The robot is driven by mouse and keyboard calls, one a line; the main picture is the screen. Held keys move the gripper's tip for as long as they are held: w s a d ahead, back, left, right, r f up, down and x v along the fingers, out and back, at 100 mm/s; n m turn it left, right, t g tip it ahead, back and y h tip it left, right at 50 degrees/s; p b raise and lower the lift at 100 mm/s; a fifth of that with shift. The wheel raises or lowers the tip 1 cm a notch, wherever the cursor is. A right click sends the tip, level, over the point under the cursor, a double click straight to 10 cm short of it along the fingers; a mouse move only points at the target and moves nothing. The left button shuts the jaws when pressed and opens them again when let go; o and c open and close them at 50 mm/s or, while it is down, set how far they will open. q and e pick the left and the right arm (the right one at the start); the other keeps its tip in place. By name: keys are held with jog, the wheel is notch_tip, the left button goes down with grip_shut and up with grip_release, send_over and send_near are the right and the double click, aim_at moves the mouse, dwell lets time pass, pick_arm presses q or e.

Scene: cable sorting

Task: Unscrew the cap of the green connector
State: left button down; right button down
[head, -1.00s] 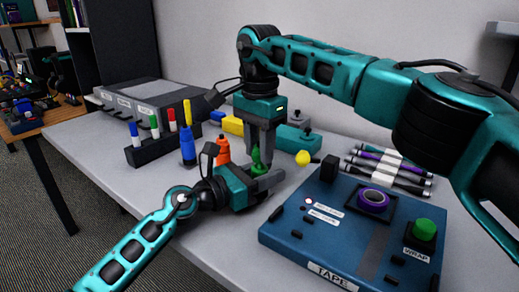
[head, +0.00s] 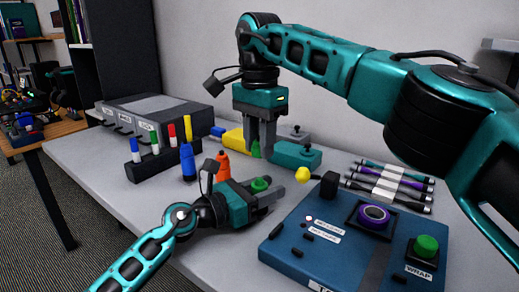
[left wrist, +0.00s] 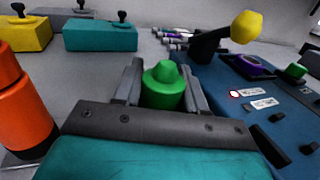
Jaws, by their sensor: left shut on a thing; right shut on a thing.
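The green connector (head: 260,185) stands between the fingers of my left gripper (head: 272,190), which is shut on it low over the table. In the left wrist view the connector body (left wrist: 162,92) is upright, with a narrower rounded top and no cap or finger over it. My right gripper (head: 263,150) points down, above and behind the connector. It is shut on a small green piece, the cap (head: 256,149), which is apart from the connector and partly hidden by the fingers.
An orange connector (head: 223,166) and a blue one (head: 187,162) stand left of my left gripper. A marker rack (head: 150,168), a yellow block (head: 233,138) and a teal block (head: 297,155) lie behind. The blue tape machine (head: 330,255) stands close on the right.

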pick_arm(q)
jog(key=c, duration=0.5)
grip_release()
jog(key=shift+c, duration=0.2)
jog(key=v, duration=1.2)
